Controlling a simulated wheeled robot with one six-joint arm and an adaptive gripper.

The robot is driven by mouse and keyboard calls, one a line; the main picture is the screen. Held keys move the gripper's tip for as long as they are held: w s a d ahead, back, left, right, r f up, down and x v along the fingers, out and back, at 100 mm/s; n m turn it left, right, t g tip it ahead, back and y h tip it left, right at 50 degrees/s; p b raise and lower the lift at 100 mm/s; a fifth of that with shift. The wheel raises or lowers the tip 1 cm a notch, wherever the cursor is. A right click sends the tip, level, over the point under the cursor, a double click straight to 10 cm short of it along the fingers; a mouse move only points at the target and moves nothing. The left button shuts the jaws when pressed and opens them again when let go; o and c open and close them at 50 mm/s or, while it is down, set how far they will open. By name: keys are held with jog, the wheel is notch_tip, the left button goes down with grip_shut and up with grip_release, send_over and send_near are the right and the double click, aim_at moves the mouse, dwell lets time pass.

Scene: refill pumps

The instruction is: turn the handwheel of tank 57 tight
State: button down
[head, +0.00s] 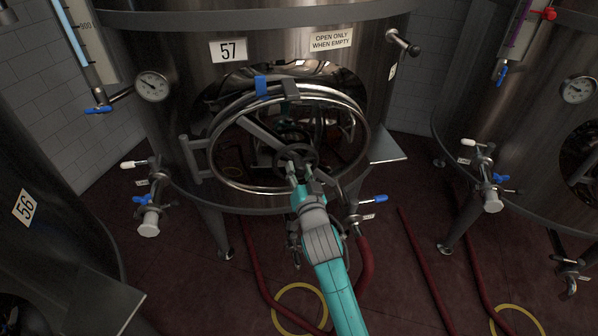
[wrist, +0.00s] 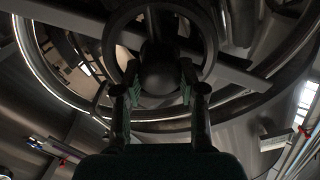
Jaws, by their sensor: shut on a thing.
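Tank 57 (head: 190,80) is a steel tank in the middle of the head view, with its number on a white plate (head: 228,51). A round manway door (head: 214,150) with a bright rim is on its front, crossed by a bar. The small dark handwheel (head: 312,154) is at the middle of the bar. In the wrist view the ring of the handwheel (wrist: 109,48) fills the upper middle. My gripper (head: 297,174) reaches it from below and is shut on the handwheel. In the wrist view the fingers (wrist: 160,88) stand either side of its dark centre; the exact contact is hidden.
Valves with blue levers (head: 374,199) hang below. Red hoses (head: 256,265) lie on the floor. Tank 56 (head: 40,190) stands at left, another tank at right.

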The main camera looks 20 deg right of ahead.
jog(key=m, duration=0.4)
jog(key=shift+d+m, duration=0.1)
jog(key=shift+m, duration=2.1)
jog(key=c, duration=0.7)
grip_release()
jog(key=shift+f, duration=0.1)
jog(key=s, duration=0.8)
jog(key=s+a, duration=0.1)
jog(key=s, duration=0.3)
jog(key=shift+a, duration=0.1)
jog(key=shift+f, duration=0.1)
